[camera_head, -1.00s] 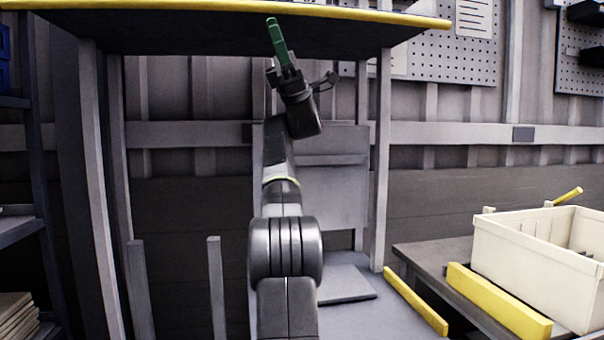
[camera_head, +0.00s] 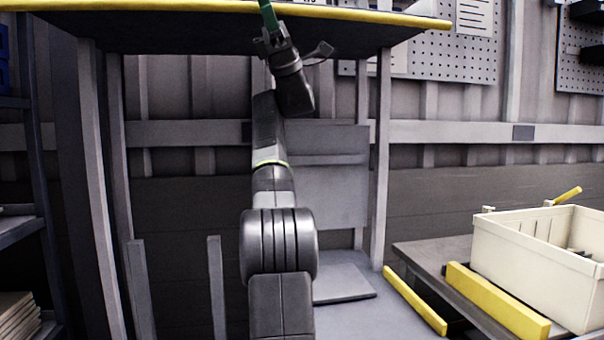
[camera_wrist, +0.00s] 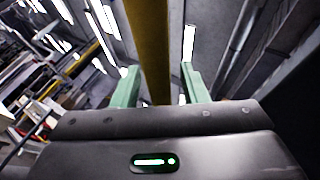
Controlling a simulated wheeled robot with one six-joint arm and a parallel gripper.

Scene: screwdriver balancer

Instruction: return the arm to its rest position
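My arm stands raised, pointing up in the middle of the head view. My gripper (camera_head: 268,16) is at its top, with green fingers in front of the yellow front edge of the overhead shelf (camera_head: 200,6). In the wrist view my gripper (camera_wrist: 161,85) has its two green fingers well apart with nothing held between them. The yellow edge (camera_wrist: 150,45) shows behind the gap between them. Whether the fingers touch the shelf edge cannot be told.
Grey posts hold up the shelf on both sides. A cream bin (camera_head: 533,258) with dark items inside stands on a bench at the right, by yellow rails (camera_head: 497,302). A pegboard (camera_head: 440,65) hangs at the back right. Dark racks stand at the left edge.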

